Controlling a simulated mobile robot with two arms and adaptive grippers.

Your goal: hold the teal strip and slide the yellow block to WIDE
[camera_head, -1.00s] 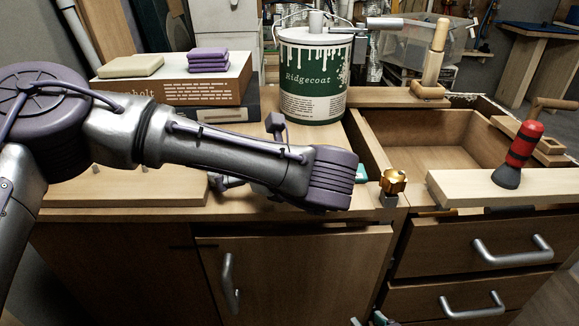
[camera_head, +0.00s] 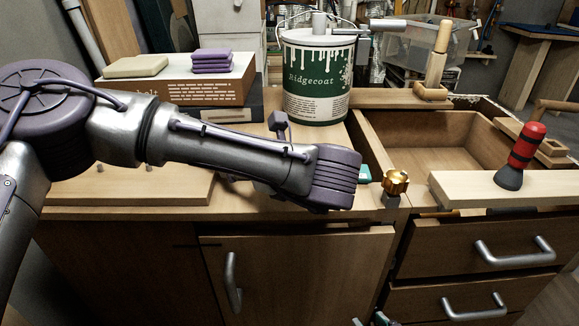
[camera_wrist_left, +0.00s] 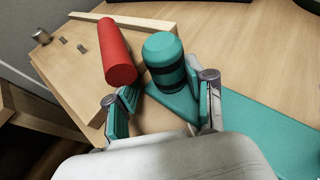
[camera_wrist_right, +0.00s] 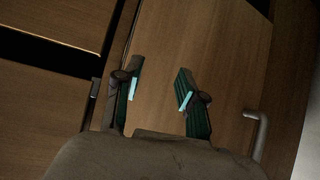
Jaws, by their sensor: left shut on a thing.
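The teal strip (camera_wrist_left: 265,130) lies flat on the wooden top in the left wrist view, with a round teal knob (camera_wrist_left: 164,62) with a dark band standing at its end. My left gripper (camera_wrist_left: 168,88) has its fingers on either side of this end and is shut on the strip, though the contact points are unclear. In the head view my left arm hides the left gripper; a small teal piece (camera_head: 363,173) shows beside it. My right gripper (camera_wrist_right: 156,88) is open and empty before a wooden cabinet door; its fingertips barely show low in the head view (camera_head: 370,320). I cannot make out the yellow block.
A red cylinder (camera_wrist_left: 116,52) lies near the left gripper. A gold knob (camera_head: 395,182) stands on the counter's front edge. A paint can (camera_head: 316,85), an open drawer box (camera_head: 430,146) and a red-black tool (camera_head: 522,150) are around. A door handle (camera_wrist_right: 257,130) is near the right gripper.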

